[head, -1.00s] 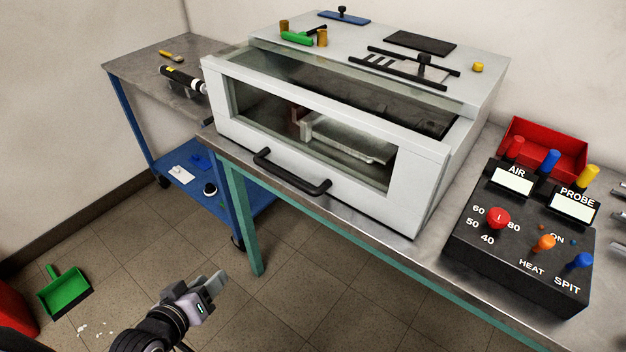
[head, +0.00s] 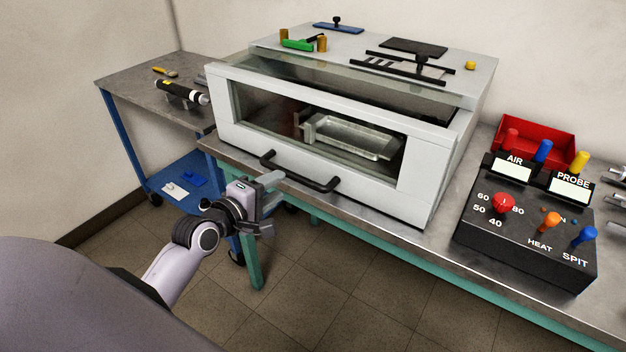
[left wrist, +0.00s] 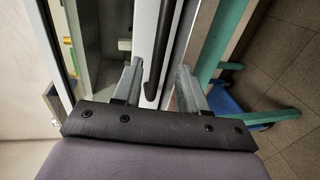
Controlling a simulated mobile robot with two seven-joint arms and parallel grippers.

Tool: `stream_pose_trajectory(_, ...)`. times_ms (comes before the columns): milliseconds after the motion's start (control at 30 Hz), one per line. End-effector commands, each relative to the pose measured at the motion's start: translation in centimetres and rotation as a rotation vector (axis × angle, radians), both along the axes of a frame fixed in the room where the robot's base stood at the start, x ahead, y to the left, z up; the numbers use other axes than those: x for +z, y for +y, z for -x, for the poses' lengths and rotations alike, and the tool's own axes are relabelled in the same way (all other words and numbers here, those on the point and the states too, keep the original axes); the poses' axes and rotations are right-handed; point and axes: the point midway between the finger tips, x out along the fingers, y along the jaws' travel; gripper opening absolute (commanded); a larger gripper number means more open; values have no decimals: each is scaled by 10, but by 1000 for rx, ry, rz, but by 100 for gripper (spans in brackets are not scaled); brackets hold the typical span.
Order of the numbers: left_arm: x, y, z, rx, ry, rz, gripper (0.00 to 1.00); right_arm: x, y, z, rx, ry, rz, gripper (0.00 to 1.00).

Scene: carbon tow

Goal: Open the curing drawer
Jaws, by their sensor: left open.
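The curing drawer's pale grey front (head: 415,180) has a wide glass window and sits flush with its cabinet, so it looks shut. Its black bar handle (head: 312,182) runs along the lower front. My left gripper (head: 274,197) is at the left end of this handle, with its jaws open. In the left wrist view my open fingers (left wrist: 160,68) stand either side of the black handle (left wrist: 158,55), with visible gaps, not clamped on it. A metal tray-like piece (head: 355,137) shows inside through the window. My right gripper is out of view.
A black control box (head: 525,222) with knobs stands on the bench at right, before a red bin (head: 540,135). A blue-framed cart (head: 125,130) stands left. Small tools lie on the cabinet top (head: 350,50). Floor in front of the bench is clear.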

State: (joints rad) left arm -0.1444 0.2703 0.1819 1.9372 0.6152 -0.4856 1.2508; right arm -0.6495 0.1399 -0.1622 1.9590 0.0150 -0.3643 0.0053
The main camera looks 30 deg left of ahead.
Motion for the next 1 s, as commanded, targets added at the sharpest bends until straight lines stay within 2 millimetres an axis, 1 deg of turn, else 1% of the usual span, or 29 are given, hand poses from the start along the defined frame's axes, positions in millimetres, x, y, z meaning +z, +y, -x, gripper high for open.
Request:
stream_pose_trajectory(167,0,1,-10,3,-3,15,42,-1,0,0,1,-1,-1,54)
stream_pose_trajectory(400,-7,-2,-41,2,-3,12,42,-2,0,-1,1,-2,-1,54)
stream_pose_trajectory(600,-11,-4,-62,3,-2,11,42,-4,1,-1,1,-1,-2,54)
stream_pose_trajectory(800,-13,-4,-70,3,-1,10,42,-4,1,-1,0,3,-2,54)
stream_pose_trajectory(1000,-13,-4,-70,3,-1,10,42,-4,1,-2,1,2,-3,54)
